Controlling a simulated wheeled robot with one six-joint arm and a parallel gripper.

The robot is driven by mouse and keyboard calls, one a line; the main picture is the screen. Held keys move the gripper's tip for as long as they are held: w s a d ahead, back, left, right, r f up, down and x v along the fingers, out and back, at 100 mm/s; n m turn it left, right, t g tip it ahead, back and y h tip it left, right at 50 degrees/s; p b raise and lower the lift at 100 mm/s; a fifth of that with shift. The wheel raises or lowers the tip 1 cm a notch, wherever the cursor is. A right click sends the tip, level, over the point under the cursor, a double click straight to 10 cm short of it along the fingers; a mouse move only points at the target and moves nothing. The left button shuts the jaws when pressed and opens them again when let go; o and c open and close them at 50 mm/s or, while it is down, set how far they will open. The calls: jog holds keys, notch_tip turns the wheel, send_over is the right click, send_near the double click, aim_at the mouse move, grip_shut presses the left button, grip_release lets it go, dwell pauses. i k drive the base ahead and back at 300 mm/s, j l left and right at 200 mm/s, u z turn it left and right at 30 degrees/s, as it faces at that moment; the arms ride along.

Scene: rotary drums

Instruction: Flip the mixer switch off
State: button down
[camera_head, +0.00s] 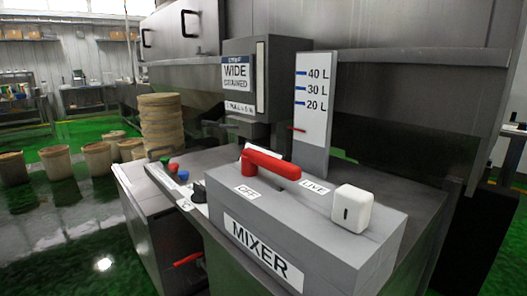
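The mixer switch is a red lever (272,163) on top of a grey box (355,260) with a "MIXER" label (262,250) on its front. The lever's bar lies roughly level. Its left end has a thick red downturned part near the "OFF" label (247,191), and its right end reaches toward the "LIVE" label (314,187). I cannot tell which end is the pivot. A white block (352,209) with a dark slot sits on the box's right end. My gripper is not in view.
Red, green and blue knobs (173,167) are on a panel to the left. Stacked tan drums (162,125) stand beyond.

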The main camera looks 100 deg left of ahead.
aim_at(251, 159)
jog(key=i+u, duration=0.1)
jog(key=u, duration=0.35)
jog(key=i+l+u, duration=0.1)
jog(key=u, duration=0.35)
jog(key=i+l+u, duration=0.1)
jog(key=u, duration=0.35)
jog(key=i+l+u, duration=0.15)
jog(key=u, duration=0.35)
jog(key=i+l+u, duration=0.15)
jog(key=u, duration=0.25)
jog(key=i+l+u, duration=0.1)
jog(key=l+u, duration=0.25)
jog(key=j, duration=0.1)
